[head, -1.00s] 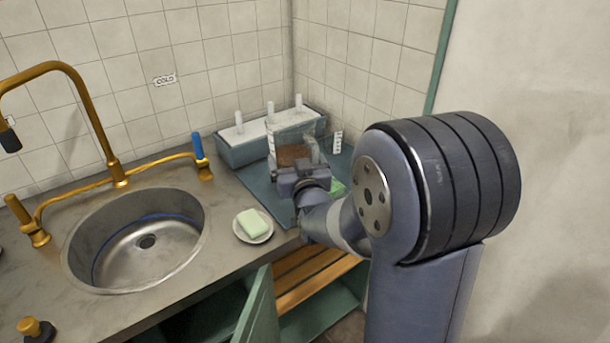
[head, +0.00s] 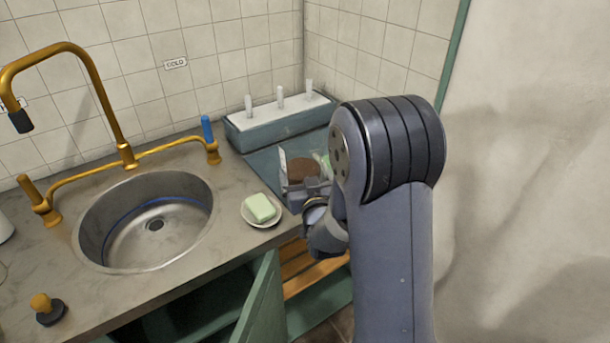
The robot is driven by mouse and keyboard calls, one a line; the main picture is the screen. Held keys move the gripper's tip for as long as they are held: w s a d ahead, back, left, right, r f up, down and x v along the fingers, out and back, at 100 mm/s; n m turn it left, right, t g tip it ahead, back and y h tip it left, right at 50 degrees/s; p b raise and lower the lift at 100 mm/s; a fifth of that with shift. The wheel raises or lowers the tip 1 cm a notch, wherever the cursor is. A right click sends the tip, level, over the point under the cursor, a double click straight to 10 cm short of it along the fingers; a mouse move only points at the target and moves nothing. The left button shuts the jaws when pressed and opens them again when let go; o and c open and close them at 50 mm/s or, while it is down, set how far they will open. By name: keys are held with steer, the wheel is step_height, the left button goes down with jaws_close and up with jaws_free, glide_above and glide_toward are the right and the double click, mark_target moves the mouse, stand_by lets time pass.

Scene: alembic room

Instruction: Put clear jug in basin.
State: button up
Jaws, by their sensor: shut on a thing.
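The clear jug (head: 303,168) is between the fingers of my gripper (head: 304,180), at the right end of the counter. Its clear walls are hard to make out, and a brown patch shows in or through it. My gripper is shut on the jug, with my arm hiding part of its right side. I cannot tell how far it is above the surface below. The round metal basin (head: 118,255) is set in the counter at the left, with a dark drain and a blue line around its inner wall. It looks empty.
A soap dish (head: 246,219) with green soap (head: 261,208) lies between basin and jug. A gold tap (head: 127,150) and blue-handled valve (head: 208,130) rise behind the basin. A blue-grey rack (head: 245,138) with white pegs stands at the back. A green cabinet door (head: 262,305) is open below.

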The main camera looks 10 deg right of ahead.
steer(key=o, duration=1)
steer(key=shift+f, duration=0.2)
steer(key=shift+c, duration=0.2)
steer(key=shift+o, duration=1)
steer(key=shift+r, duration=0.1)
steer(key=shift+r, duration=0.1)
